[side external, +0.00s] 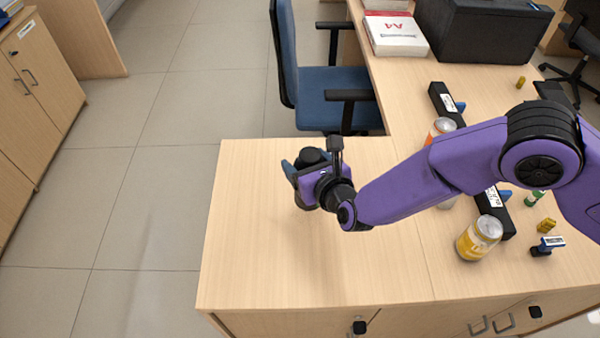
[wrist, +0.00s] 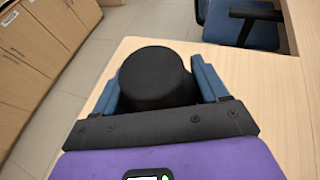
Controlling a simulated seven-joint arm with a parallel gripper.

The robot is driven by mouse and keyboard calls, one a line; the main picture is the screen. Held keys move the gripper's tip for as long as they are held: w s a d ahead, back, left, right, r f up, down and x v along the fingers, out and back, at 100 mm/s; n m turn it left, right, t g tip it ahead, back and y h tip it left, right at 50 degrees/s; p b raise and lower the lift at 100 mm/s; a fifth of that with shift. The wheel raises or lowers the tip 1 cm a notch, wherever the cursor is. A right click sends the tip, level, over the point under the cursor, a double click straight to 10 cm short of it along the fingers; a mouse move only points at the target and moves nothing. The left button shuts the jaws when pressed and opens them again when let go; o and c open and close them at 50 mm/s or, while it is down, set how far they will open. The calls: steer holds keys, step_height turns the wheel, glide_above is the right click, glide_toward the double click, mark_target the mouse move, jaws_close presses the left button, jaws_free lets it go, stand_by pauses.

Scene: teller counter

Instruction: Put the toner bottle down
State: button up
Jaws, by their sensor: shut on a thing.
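The toner bottle is a black cylinder with a round black top; in the wrist view the bottle (wrist: 152,75) sits between the two blue fingers of my gripper (wrist: 157,85). My gripper is shut on it. In the side external view my gripper (side external: 305,168) is over the left part of the wooden counter (side external: 270,260), with the black top of the bottle (side external: 312,156) showing beside a blue finger. The bottle's lower part is mostly hidden by my gripper, and I cannot tell whether its base touches the counter.
An A4 paper pack (side external: 396,36) and a black box (side external: 480,30) are at the back. A blue chair (side external: 325,95) stands behind. The counter's front left is clear.

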steer(key=shift+w+a+f, duration=0.3)
steer(key=shift+a+f, duration=0.05)
steer(key=shift+f, duration=0.15)
steer(key=shift+w+a+f, duration=0.3)
steer(key=shift+f, duration=1.75)
steer(key=shift+f, duration=0.1)
steer(key=o, duration=1.3)
steer(key=shift+f, duration=0.1)
steer(key=shift+s+d+r, duration=0.15)
steer(key=shift+s+r, duration=0.3)
steer(key=shift+s, duration=0.05)
steer(key=v, duration=1.1)
